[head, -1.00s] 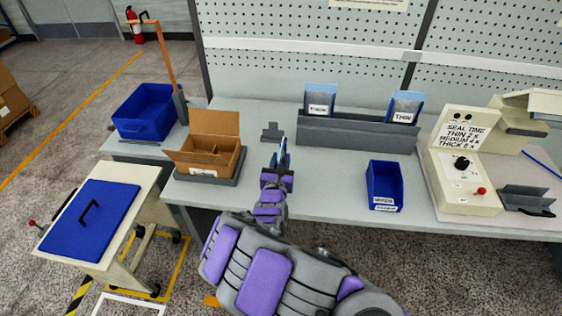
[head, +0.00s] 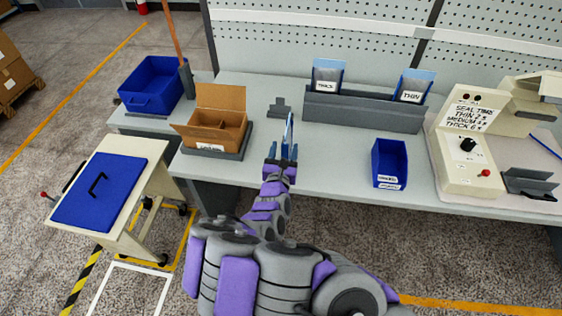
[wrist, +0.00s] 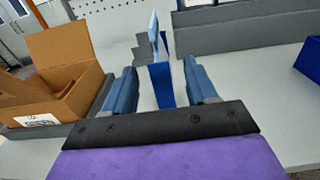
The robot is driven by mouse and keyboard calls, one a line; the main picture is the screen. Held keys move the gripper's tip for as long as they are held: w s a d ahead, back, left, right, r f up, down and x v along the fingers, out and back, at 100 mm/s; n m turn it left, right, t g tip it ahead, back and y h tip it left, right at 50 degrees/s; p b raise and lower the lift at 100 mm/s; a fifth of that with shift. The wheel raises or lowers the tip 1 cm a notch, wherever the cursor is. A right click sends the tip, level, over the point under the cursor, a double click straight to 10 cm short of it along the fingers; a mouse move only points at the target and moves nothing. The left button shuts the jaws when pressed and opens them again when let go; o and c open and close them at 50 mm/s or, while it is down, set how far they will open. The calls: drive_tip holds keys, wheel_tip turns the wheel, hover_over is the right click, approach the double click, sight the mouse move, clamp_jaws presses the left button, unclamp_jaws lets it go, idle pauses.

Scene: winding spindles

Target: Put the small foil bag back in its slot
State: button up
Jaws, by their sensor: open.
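A thin light-blue bag (head: 290,128) stands upright and nearly edge-on above the bench, just ahead of my gripper (head: 283,150). In the wrist view the bag (wrist: 154,35) shows with a darker blue part (wrist: 162,86) below it, between the lines of my two fingers. My gripper (wrist: 160,75) is open with a gap on both sides of the blue part. I cannot tell whether the bag rests on the bench or in a stand. The grey slotted rack (head: 360,115) at the back holds a THICK bag (head: 327,76) at left and a THIN bag (head: 414,86) at right, with a gap between them.
An open cardboard box (head: 218,117) stands left of my gripper. A grey bracket (head: 279,108) lies behind the bag. A blue bin (head: 389,163) and the sealing machine (head: 467,145) stand to the right. The bench between my gripper and the blue bin is clear.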

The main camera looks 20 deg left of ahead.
drive_tip(key=p+v, duration=0.1)
drive_tip(key=v, duration=0.5)
drive_tip(key=shift+d, duration=0.1)
